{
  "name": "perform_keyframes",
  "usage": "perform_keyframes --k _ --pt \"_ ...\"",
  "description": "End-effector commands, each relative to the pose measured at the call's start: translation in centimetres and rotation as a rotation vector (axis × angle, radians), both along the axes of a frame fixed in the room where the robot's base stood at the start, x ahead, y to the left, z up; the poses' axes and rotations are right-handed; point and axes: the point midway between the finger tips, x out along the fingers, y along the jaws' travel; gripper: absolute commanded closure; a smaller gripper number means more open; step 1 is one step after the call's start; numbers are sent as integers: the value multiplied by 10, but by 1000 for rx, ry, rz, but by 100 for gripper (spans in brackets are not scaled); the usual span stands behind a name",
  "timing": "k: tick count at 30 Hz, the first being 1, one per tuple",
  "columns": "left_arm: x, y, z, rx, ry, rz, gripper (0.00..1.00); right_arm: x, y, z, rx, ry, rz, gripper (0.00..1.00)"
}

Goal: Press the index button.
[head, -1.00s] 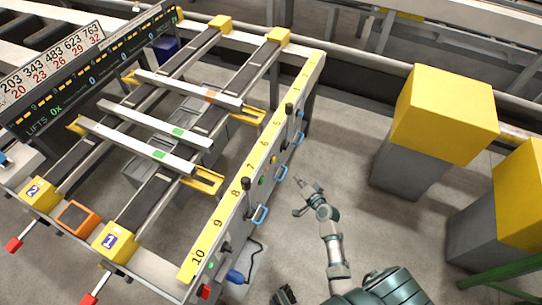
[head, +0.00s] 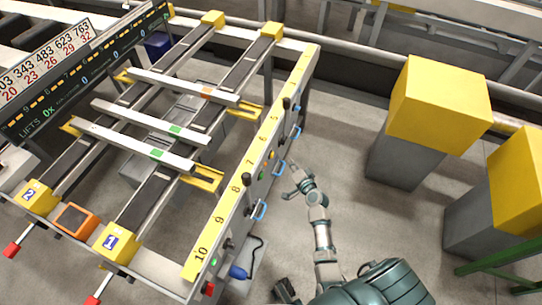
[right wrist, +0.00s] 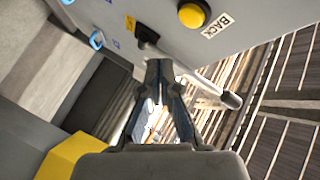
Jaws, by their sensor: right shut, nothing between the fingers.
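No button that I can read as the index button shows. The table's side panel (head: 238,205) carries several small coloured buttons, too small to read in the head view. In the right wrist view a round yellow button (right wrist: 192,14) sits on the grey panel beside a label reading BACK. My right gripper (head: 294,167) is beside the panel, on its right, near a blue handle. In the right wrist view my right gripper (right wrist: 159,66) is shut and empty, its tips pointing toward a black knob (right wrist: 147,34). Contact with the panel cannot be made out.
Blue handles (head: 260,211) and black-topped levers (head: 246,180) stick out along the panel. A metal bar with a rounded end (right wrist: 231,100) crosses right of my fingers. Yellow-topped blocks (head: 440,105) stand at right, with open floor between them and the table.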

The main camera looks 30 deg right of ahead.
Motion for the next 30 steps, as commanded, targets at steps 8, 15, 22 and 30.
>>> perform_keyframes --k 8,15,22,30 --pt "0 -1 -3 -1 2 -2 31 27 21 -1 5 0 0 100" --pt "1 -5 -5 -8 -2 -3 31 37 33 0 -2 0 0 100" --pt "-1 -3 -8 -5 7 -2 31 38 34 0 -2 0 0 100" --pt "-1 0 -8 2 8 -3 31 38 31 -1 2 0 0 100"
